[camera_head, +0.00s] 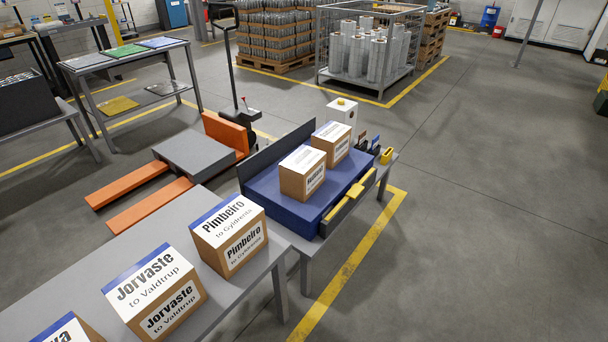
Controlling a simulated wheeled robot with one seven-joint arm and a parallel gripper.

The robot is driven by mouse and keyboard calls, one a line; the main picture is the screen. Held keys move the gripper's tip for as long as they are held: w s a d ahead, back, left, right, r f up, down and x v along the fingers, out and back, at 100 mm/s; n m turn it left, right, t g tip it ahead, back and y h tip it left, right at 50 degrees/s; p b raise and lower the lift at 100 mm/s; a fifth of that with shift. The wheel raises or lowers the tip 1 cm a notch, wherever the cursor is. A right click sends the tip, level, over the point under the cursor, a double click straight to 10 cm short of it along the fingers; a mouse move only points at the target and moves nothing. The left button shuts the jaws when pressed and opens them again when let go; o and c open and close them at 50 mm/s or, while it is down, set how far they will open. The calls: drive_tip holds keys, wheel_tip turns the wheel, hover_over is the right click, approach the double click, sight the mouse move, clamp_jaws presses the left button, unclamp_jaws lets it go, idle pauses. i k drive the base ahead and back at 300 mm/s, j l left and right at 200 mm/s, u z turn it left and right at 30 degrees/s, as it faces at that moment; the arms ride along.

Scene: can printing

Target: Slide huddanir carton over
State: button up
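No carton in view reads clearly as Huddanir. A carton marked "Pimbeiro to Gyldrenta" (228,236) and one marked "Jorvaste to Valdtrup" (154,292) stand on the grey table (130,240). A third carton (68,330) is cut off at the bottom left, with only the end of its name showing. Two more cartons, a nearer one (301,174) and a farther one (331,143), sit on a blue bed (272,195); their print is too small to read surely. My gripper is not in view.
The blue bed has a dark back wall (277,154) and a yellow-and-grey front rail (350,204). A pallet truck with orange forks (128,184) stands behind the table. Open floor (480,220) lies to the right.

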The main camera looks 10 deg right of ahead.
sight(303, 172)
drive_tip(key=i+l, duration=0.4)
drive_tip(key=i+l+u, duration=0.1)
drive_tip(key=i+l, duration=0.25)
drive_tip(key=l, duration=0.15)
drive_tip(key=i+l, duration=0.4)
drive_tip(key=i+l+u, duration=0.1)
drive_tip(key=i+l, duration=0.25)
drive_tip(key=l, duration=0.2)
drive_tip(key=i+l, duration=0.35)
drive_tip(key=l, duration=0.15)
drive_tip(key=i+j+u, duration=0.05)
